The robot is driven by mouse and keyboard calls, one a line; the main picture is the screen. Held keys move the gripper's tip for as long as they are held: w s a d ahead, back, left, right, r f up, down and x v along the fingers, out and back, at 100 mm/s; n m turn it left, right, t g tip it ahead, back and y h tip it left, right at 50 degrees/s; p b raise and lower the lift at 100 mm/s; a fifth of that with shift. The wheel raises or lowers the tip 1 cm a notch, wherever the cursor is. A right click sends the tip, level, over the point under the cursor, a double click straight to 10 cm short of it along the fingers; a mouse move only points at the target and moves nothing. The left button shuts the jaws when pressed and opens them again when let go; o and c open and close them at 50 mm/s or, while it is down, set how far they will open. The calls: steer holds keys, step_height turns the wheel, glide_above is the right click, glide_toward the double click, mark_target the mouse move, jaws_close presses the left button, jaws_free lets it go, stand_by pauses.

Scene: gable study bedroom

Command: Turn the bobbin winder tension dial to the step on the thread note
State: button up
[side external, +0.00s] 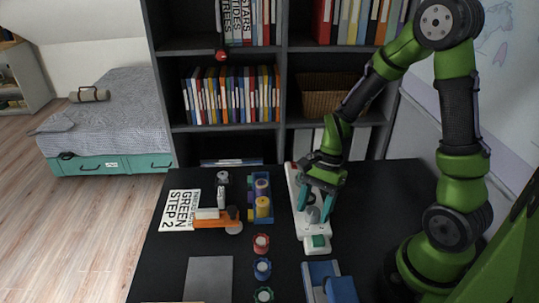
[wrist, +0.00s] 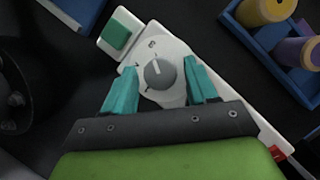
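The bobbin winder (side external: 316,232) is a long white unit on the black desk, with a green block (side external: 318,241) at its near end. Its round grey tension dial (wrist: 160,74) has a pale pointer line directed toward the top of the wrist view, near a printed mark too small to read surely. My gripper (wrist: 160,70) is open, its teal fingers on either side of the dial with gaps visible. In the side view my gripper (side external: 318,200) is low over the winder and partly hides the dial. The white thread note (side external: 180,211) lies at the desk's left; it reads "GREEN" and "STEP 2".
A blue tray (side external: 251,214) with thread spools stands left of the winder; it also shows in the wrist view (wrist: 262,52). Several spools (side external: 261,243) line up in front. An orange-and-white object (side external: 215,219) lies near the note. A blue container (side external: 322,270) is at front right.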

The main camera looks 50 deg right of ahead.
steer(key=c, duration=0.8)
steer(key=shift+c, duration=0.2)
steer(key=shift+n, duration=0.4)
steer(key=n+g, duration=0.1)
steer(key=n, duration=0.1)
steer(key=n+g+h, duration=0.1)
steer(key=n, duration=0.2)
steer(key=shift+w+n, duration=0.15)
steer(key=shift+n, duration=0.15)
steer(key=n+h, duration=0.1)
steer(key=n, duration=0.1)
steer(key=n+g, duration=0.1)
steer(key=n, duration=0.2)
steer(key=shift+a+g+h, duration=0.15)
steer(key=shift+g+h, duration=0.15)
steer(key=shift+h, duration=0.1)
steer(key=shift+n, duration=0.3)
steer(key=o, duration=1)
steer(key=shift+w, duration=0.1)
steer(key=shift+o, duration=0.2)
